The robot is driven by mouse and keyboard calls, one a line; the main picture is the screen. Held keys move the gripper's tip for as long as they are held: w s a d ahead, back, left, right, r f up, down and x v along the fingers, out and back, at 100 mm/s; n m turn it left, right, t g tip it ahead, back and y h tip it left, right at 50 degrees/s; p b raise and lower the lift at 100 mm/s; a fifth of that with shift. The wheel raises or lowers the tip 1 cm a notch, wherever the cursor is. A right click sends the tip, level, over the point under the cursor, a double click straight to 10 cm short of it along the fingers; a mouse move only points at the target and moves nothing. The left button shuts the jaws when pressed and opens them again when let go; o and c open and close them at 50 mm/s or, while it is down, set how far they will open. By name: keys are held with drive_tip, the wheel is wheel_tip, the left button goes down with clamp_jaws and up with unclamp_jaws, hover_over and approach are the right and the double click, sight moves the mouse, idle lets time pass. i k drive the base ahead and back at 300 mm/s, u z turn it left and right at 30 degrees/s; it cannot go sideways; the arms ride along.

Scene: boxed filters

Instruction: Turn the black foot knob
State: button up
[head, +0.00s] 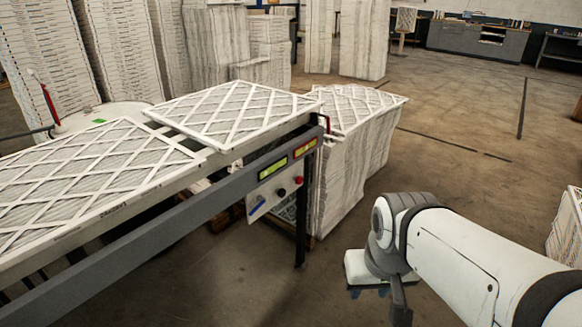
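A small black knob (282,192) sits on the light control panel (272,194) at the end of the conveyor frame, in the middle of the head view. A red knob (298,180) is to its right and a blue lever-like part (257,206) to its left. I see no marking that tells whether the black knob is the foot knob. My arm comes in from the lower right. The dark part at its end, seemingly my gripper (399,302), points down, right of the panel and apart from it. Whether its fingers are open is not clear.
Lattice-faced filters (235,112) lie on the conveyor (170,222) at left. A stack of filters (345,165) stands just behind the panel end. Tall stacks (215,45) fill the back left. Open floor (470,130) lies to the right and behind my arm.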

sight(281, 193)
drive_tip(key=z, duration=0.05)
drive_tip(key=i, duration=1)
drive_tip(key=z, duration=0.05)
